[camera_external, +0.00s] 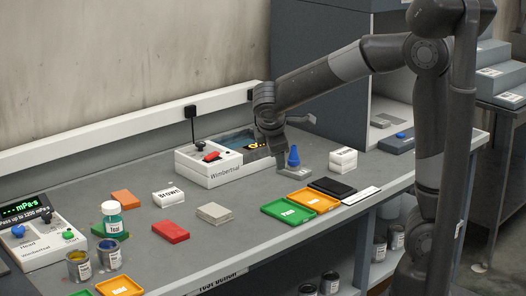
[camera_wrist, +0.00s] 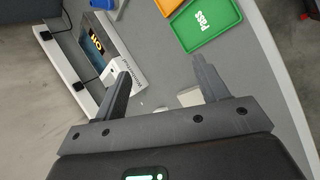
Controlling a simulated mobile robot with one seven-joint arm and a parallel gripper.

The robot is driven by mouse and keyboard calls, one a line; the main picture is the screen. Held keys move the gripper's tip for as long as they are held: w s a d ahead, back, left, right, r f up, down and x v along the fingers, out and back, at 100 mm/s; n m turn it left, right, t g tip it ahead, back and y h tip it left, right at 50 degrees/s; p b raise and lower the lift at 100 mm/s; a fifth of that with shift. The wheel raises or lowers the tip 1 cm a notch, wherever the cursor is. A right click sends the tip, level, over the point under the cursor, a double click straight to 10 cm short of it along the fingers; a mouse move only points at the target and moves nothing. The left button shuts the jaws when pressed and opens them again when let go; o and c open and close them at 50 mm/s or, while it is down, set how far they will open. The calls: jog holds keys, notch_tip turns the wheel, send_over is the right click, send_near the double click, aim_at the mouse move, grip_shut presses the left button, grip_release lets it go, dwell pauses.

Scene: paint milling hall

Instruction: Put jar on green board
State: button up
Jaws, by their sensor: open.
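The jar (camera_external: 112,219), teal with a pale cap and a label, stands upright at the left of the bench in the external view. It appears to rest on the flat green board (camera_external: 97,230), whose edges show on both sides of the jar's base. My gripper (camera_external: 272,148) is well to the right of both, above the bench by the Wimbertsal device. In the wrist view my gripper (camera_wrist: 162,80) has its two fingers wide apart with nothing held. Jar and green board are not seen in the wrist view.
A green "Pass" tray (camera_external: 288,212) and an orange tray (camera_external: 315,200) lie at the right. A red block (camera_external: 170,232), grey block (camera_external: 214,213), orange block (camera_external: 124,198) and white "Brown" box (camera_external: 168,196) lie between. Paint cans (camera_external: 79,265) stand before the jar.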

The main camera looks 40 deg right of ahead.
jog(key=s+d+r+m+y, duration=0.1)
jog(key=s+d+m+y, duration=0.1)
jog(key=s+m, duration=0.4)
jog(key=s+d+r+m+t+y, duration=0.1)
jog(key=s+m, duration=0.5)
jog(key=s, duration=0.9)
jog(key=shift+s+d+r+y, duration=0.25)
jog(key=shift+d+r+y, duration=0.35)
jog(key=shift+d+y, duration=0.75)
